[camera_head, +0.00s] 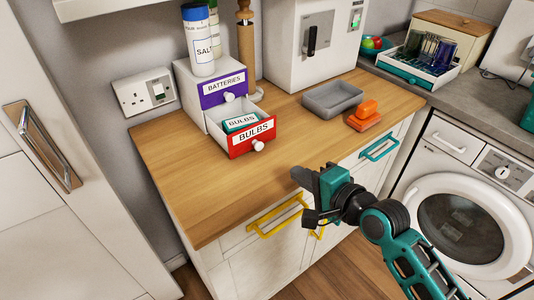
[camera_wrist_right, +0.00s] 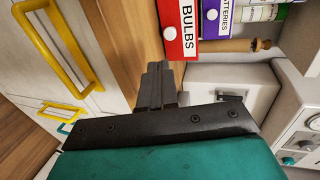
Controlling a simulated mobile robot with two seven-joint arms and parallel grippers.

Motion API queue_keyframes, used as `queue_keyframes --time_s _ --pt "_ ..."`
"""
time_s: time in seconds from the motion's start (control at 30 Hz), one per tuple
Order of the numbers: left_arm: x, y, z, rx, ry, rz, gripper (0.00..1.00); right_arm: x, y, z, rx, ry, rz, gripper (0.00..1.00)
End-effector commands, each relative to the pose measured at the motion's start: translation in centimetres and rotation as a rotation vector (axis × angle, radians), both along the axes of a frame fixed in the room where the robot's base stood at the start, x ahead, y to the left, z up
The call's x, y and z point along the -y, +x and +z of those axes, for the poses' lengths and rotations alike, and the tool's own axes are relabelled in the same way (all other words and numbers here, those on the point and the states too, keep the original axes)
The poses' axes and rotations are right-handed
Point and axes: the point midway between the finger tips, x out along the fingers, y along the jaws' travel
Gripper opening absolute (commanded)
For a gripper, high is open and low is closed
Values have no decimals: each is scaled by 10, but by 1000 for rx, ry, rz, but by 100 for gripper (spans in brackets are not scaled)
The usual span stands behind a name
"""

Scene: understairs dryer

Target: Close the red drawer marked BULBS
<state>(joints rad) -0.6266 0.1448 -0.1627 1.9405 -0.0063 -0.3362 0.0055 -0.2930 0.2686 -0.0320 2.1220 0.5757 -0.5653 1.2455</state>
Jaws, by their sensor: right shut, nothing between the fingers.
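The red drawer marked BULBS (camera_head: 252,150) is pulled out of the small white cabinet (camera_head: 190,90) on the wooden counter. A teal box labelled BULBS (camera_head: 241,121) lies inside it. Its white knob (camera_head: 258,145) faces the front of the counter. My right gripper (camera_head: 298,175) is shut and empty, over the front part of the counter, right of and nearer than the drawer, apart from it. The right wrist view shows its shut fingers (camera_wrist_right: 155,72) and the red drawer front (camera_wrist_right: 178,40) beyond them. My left gripper is not in view.
The purple BATTERIES drawer (camera_head: 222,89) above looks shut. A SALT container (camera_head: 197,42) stands on the cabinet. A grey tray (camera_head: 332,99) and an orange object (camera_head: 363,117) lie to the right. Yellow handles (camera_head: 275,217) stick out below. The counter left of the gripper is clear.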

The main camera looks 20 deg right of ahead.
Motion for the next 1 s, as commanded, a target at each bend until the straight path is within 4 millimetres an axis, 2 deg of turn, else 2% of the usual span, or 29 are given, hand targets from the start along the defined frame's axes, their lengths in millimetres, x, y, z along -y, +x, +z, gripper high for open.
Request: queue_keyframes --time_s 0.4,0.5,0.7,1.0 --pt "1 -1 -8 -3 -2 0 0 -27 75 -24 3 -1 1 0" --pt "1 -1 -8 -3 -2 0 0 -32 88 -23 3 -1 1 0" --pt "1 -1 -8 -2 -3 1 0 -38 105 -24 1 -3 0 0" --pt "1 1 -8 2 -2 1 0 -39 108 -24 1 -2 0 0"
